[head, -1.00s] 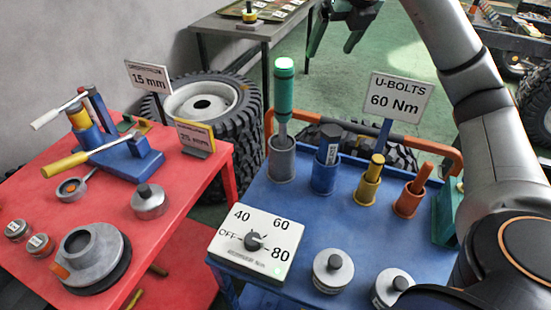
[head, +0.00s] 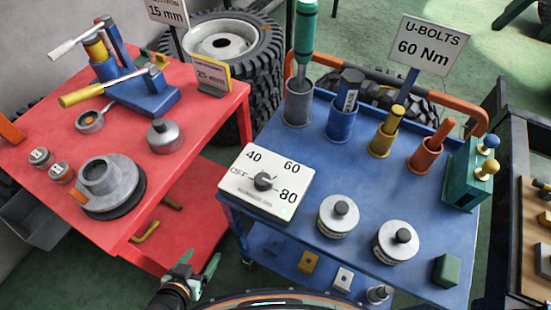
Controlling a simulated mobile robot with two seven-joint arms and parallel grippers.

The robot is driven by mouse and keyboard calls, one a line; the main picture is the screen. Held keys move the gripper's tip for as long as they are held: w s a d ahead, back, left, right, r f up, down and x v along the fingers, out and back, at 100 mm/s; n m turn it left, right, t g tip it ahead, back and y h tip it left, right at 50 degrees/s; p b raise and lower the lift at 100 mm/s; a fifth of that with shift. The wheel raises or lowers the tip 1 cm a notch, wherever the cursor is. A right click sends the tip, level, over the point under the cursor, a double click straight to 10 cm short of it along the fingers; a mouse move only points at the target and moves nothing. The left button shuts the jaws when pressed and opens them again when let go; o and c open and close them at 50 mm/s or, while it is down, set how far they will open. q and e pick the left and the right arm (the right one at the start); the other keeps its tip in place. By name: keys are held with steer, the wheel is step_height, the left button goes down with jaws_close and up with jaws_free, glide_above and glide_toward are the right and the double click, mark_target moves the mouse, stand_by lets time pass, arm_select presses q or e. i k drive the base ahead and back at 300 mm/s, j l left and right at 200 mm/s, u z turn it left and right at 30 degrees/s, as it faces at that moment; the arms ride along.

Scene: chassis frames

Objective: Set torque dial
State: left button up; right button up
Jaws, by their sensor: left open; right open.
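The torque dial is a dark knob (head: 263,181) on a white box (head: 244,197) marked OFF, 40, 60 and 80. The box sits at the blue cart's left front corner. I cannot tell clearly which mark the knob points at. A sign (head: 430,45) behind the cart reads "U-BOLTS 60 Nm". A green-handled tool (head: 305,32) stands upright in a grey holder on the cart. My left gripper (head: 200,264) is open and empty at the bottom, lower left of the box and apart from it.
The blue cart (head: 300,222) also carries blue, yellow and orange holders, two round grey weights (head: 338,215) and a green block. A red table (head: 205,150) with a press tool and grey parts stands left. A gap separates table and cart. A wooden-topped bench (head: 530,235) stands right.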

mark_target(263, 181)
steer(key=k+j+u, duration=0.4)
steer(key=j, duration=0.2)
steer(key=k+j+u, duration=0.2)
steer(key=j, duration=0.15)
